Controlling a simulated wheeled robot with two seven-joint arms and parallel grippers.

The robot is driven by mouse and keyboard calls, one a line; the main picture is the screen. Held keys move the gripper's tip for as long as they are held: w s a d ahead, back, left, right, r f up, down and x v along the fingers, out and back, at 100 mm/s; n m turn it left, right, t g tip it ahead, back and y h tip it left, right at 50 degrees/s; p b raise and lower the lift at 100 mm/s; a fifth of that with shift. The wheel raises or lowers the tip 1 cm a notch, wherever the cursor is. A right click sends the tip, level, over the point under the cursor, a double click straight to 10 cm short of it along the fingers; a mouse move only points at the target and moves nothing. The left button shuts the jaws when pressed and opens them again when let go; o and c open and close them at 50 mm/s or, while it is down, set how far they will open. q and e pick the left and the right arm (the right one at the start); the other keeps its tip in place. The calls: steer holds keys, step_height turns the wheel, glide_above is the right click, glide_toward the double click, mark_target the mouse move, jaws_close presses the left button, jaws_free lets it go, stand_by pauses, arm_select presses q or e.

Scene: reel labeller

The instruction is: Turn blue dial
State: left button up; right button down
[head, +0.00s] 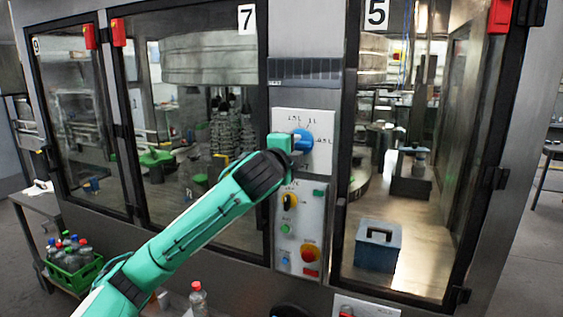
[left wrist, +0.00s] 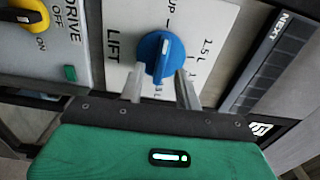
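The blue dial (head: 303,140) sits on a white panel marked with litre values. In the left wrist view the round dial (left wrist: 158,54) has a raised grip with a white mark, and the word LIFT stands beside it. My left gripper (head: 291,143) is at the panel, just left of the dial in the head view and hiding part of it. In the left wrist view its two fingers (left wrist: 159,76) are apart, one on each side of the dial's near part. I cannot tell whether they touch it. My right gripper is not in view.
Below the dial is a panel with a yellow switch (head: 290,201) and a red emergency button (head: 308,254). Glass doors with dark frames flank the panels. A green crate of bottles (head: 75,262) and a red-capped bottle (head: 198,298) stand low at left.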

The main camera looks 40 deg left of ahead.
arm_select(q)
steer(key=b+v, duration=0.3)
steer(key=v, duration=0.8)
steer(key=shift+s, duration=0.3)
steer(key=shift+d+f, duration=0.15)
